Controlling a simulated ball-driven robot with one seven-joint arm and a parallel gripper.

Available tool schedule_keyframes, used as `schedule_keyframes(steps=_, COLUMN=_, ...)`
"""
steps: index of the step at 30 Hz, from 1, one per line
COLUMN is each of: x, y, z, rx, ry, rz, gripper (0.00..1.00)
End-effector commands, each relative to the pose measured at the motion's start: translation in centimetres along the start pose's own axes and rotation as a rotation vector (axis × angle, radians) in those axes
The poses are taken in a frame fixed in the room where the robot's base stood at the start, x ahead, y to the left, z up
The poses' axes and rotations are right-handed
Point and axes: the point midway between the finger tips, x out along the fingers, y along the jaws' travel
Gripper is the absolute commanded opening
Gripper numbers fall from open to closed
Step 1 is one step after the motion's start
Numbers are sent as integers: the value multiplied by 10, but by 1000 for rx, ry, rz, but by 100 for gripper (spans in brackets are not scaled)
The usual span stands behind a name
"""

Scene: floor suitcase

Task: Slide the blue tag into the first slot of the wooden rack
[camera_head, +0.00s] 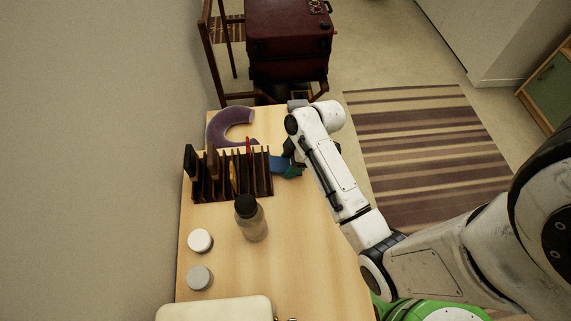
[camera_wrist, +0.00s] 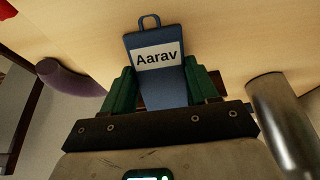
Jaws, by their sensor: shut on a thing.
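The blue tag (camera_wrist: 160,87) has a white label reading "Aarav" and a loop at its end. My gripper (camera_wrist: 160,76) is shut on it, with a green finger on each side. In the head view the blue tag (camera_head: 277,164) shows just right of the dark wooden rack (camera_head: 262,187), held by my gripper (camera_head: 288,169). The rack has several upright dividers, and the tag appears outside its right end. I cannot tell whether tag and rack touch. The first slot cannot be told apart clearly.
The rack holds dark, brown, yellow and red items. A purple C-shaped thing (camera_head: 222,125) lies behind it. A bottle (camera_head: 251,222) stands in front, with white (camera_head: 200,240) and grey (camera_head: 199,278) round things nearby. The table (camera_head: 310,260) is bare at front right.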

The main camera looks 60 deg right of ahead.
Motion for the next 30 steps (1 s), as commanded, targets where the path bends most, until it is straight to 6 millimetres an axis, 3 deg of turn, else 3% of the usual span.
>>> schedule_keyframes(steps=4, x=0, y=0, z=0, rx=0, ry=0, rz=0, gripper=25)
schedule_keyframes(steps=12, x=-2, y=0, z=-1, rx=0, ry=0, rz=1, gripper=25)
schedule_keyframes(steps=17, x=-13, y=1, z=-6, rx=-1, ry=1, rz=3, gripper=25)
schedule_keyframes(steps=20, x=-29, y=1, z=-13, rx=-4, ry=3, rz=5, gripper=25)
schedule_keyframes(steps=30, x=-107, y=-51, z=5, rx=2, ry=-1, rz=2, gripper=25)
